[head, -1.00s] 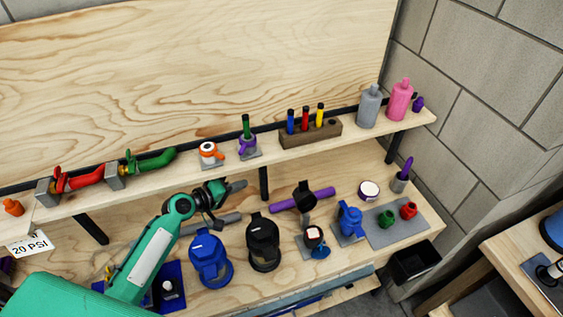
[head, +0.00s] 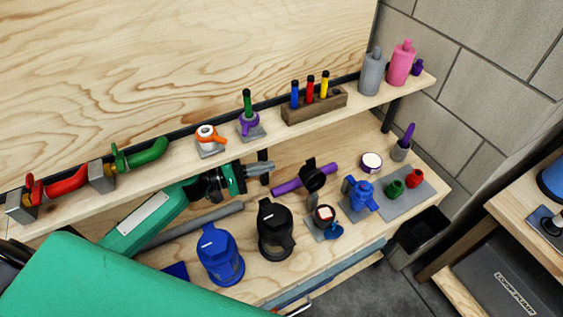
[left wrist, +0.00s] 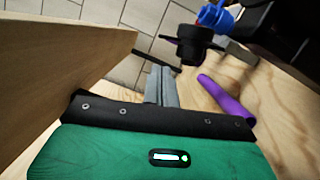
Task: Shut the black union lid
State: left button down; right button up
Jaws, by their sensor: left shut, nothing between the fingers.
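The black union (head: 312,178) sits on a purple pipe (head: 287,186) on the lower bench, under the shelf. Its round black part sticks up above the pipe; how far its lid stands open is hard to tell. In the left wrist view the black union (left wrist: 194,42) is ahead and right of my fingers, with the purple pipe (left wrist: 226,97) beside it. My left gripper (head: 268,167) is shut and empty, just left of the union and apart from it, above the bench. It also shows in the left wrist view (left wrist: 161,78). My right gripper is out of view.
The shelf (head: 180,172) runs close above my left gripper. A black filter housing (head: 274,232) and a blue one (head: 219,255) stand in front. A blue valve (head: 360,194) stands right of the union. A grey pipe (head: 195,224) lies below my arm.

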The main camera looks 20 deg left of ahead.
aim_at(311, 172)
pick_arm(q)
jog(key=p+x, duration=0.3)
jog(key=x, duration=0.6)
jog(key=shift+p, duration=0.35)
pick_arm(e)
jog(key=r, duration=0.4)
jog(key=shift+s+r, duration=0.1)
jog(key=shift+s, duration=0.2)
pick_arm(q)
jog(key=shift+d, duration=0.15)
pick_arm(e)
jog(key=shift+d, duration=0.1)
